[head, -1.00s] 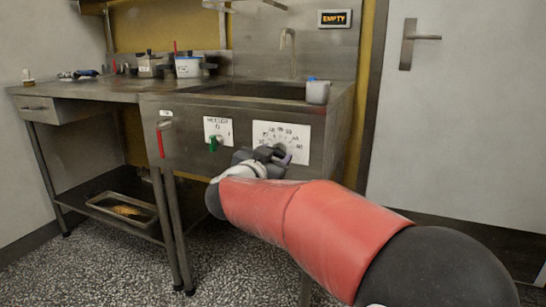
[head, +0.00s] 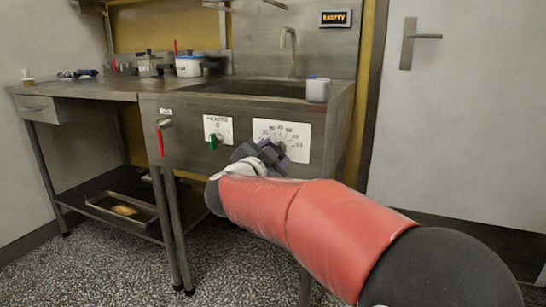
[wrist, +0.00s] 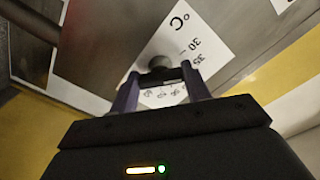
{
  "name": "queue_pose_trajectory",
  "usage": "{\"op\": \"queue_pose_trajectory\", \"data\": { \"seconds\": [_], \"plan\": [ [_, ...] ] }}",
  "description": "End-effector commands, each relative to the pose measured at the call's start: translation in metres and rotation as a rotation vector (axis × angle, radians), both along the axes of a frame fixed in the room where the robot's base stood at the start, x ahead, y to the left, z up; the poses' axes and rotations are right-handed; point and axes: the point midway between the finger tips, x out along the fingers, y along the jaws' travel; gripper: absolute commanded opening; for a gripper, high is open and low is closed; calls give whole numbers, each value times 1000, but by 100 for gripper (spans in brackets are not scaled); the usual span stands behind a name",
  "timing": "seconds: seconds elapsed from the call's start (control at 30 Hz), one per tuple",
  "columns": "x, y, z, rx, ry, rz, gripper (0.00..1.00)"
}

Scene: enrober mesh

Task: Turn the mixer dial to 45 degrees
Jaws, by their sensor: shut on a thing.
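The mixer dial (wrist: 158,50) is a grey round knob on a white plate (head: 299,130) marked with a scale and numbers, on the steel front below the sink. In the wrist view the plate shows "°C", "30" and "35", and more numbers between the fingers. My gripper (head: 269,152) is at the dial; in the wrist view its two purple fingers (wrist: 160,76) stand on either side of the knob's dark grip, shut on it. In the head view my gripper hides most of the dial, and I cannot read its exact setting.
Left of the dial is a heater plate with a green knob (head: 213,142), then a red-handled tap (head: 160,138). A grey cup (head: 318,90) stands on the sink's right edge. A display (head: 335,18) reads "EMPTY". A door (head: 470,110) is at the right.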

Motion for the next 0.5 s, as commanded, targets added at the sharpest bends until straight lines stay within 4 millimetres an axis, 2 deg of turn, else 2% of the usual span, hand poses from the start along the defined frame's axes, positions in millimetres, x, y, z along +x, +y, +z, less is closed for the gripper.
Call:
{"op": "queue_pose_trajectory", "data": {
  "seconds": [0.5],
  "plan": [
    [0, 1, -2, 462, -167, -1, 24]
  ]
}}
